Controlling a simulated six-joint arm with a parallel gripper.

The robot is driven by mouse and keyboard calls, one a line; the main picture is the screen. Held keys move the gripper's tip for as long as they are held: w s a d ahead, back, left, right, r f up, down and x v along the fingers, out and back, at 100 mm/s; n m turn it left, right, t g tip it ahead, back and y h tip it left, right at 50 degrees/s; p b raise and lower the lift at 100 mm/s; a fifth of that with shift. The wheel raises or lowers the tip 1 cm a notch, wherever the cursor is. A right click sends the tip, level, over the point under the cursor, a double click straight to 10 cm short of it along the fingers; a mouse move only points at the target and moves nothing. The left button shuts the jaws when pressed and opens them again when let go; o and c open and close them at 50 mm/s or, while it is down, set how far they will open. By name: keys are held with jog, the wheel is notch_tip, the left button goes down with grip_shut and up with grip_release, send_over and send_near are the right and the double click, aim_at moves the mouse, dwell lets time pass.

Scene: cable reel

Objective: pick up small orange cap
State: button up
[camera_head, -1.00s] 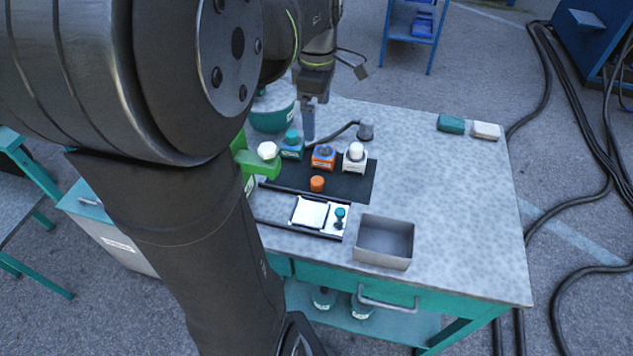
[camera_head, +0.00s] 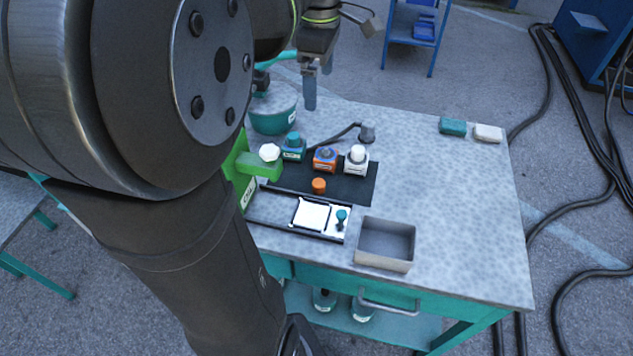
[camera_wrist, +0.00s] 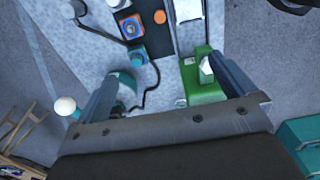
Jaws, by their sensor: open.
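The small orange cap (camera_head: 319,185) stands on the black mat (camera_head: 350,186), in front of the orange bottle (camera_head: 325,159). In the wrist view the cap (camera_wrist: 160,16) shows at the top edge, ahead of and between my fingers. My gripper (camera_head: 317,88) is above the back edge of the table, behind the bottles and well away from the cap. In the wrist view my gripper (camera_wrist: 168,85) has its two fingers spread wide with nothing held between them.
A teal bottle (camera_head: 293,147) and a white bottle (camera_head: 356,160) flank the orange one. A green block (camera_head: 258,168), a railed tray (camera_head: 270,209), a grey bin (camera_head: 386,240) and a teal bowl (camera_head: 272,118) stand nearby. The right of the table is mostly clear.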

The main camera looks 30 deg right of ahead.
notch_tip(320, 180, up, 2)
jog(key=shift+r, duration=0.15)
jog(key=shift+c, duration=0.4)
jog(key=c, duration=0.9)
jog(key=shift+o, duration=0.2)
jog(key=m+t, duration=0.1)
jog(key=m, duration=1.3)
send_over(319, 183)
jog(key=s+a, duration=0.1)
jog(key=s, duration=0.1)
notch_tip(319, 183, down, 13)
jog(key=shift+m+h, duration=0.4)
jog(key=shift+m, duration=0.5)
jog(key=f, duration=0.6)
jog(key=w+f, duration=0.1)
jog(key=f, duration=0.5)
jog(key=w+d+f, duration=0.1)
jog(key=f, duration=0.5)
jog(key=shift+f, duration=0.1)
